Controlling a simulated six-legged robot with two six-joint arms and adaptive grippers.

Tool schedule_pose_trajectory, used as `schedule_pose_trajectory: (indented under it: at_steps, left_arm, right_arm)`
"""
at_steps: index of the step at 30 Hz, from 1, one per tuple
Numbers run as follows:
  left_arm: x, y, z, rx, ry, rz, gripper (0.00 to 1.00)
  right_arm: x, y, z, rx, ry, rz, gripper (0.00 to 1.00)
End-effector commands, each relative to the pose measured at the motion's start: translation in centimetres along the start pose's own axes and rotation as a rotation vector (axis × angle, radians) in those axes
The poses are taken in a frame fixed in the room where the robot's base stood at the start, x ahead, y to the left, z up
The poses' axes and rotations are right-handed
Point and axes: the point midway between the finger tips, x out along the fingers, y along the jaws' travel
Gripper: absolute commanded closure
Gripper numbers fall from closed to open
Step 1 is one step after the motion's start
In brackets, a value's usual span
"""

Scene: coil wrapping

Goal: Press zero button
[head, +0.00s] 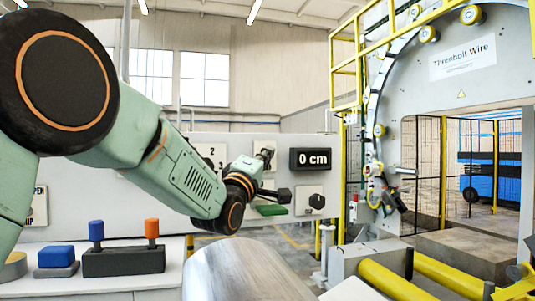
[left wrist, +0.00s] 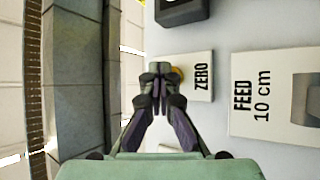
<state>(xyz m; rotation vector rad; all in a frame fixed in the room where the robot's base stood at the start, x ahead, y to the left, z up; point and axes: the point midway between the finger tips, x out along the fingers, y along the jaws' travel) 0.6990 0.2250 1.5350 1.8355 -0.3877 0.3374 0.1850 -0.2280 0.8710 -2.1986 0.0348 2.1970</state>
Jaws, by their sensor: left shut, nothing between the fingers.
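My left gripper (head: 277,193) is at the grey control panel (head: 225,141), below and left of the display. In the left wrist view, its fingers (left wrist: 160,78) are shut and empty. They point at the white ZERO plate (left wrist: 201,77). A small part of the orange-yellow zero button (left wrist: 179,75) shows just beside the fingertips; the rest is hidden behind them. I cannot tell whether the fingertips touch it. In the head view the button is hidden by my gripper and wrist. The black display (head: 311,158) reads 0 cm. My right gripper is not in view.
A FEED 10 cm plate (left wrist: 267,95) with a grey control lies beside the ZERO plate. The wrapping ring (head: 376,100) is at right.

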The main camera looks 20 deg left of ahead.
Motion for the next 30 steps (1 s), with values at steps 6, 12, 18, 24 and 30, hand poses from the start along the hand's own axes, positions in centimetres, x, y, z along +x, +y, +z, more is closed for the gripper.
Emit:
schedule_pose_trajectory:
  at_steps: [6, 12, 18, 24, 30]
  left_arm:
    - [-0.2, 0.2, 0.2, 0.0, 0.001, 0.002, 1.0]
    - [-0.9, 0.6, 0.8, 0.0, -0.001, 0.002, 1.0]
    - [-1.4, 1.0, 1.2, 0.0, 0.0, 0.001, 1.0]
    - [-1.4, 1.0, 1.2, 0.0, 0.0, 0.001, 1.0]
    - [-2.0, 1.5, 1.7, 0.001, -0.002, 0.002, 1.0]
  right_arm:
    - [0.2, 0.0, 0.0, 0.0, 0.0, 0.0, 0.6]
    - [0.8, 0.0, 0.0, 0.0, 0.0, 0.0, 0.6]
    - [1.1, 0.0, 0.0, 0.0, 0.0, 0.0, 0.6]
    - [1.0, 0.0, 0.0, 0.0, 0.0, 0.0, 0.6]
    - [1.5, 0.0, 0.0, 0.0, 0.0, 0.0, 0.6]
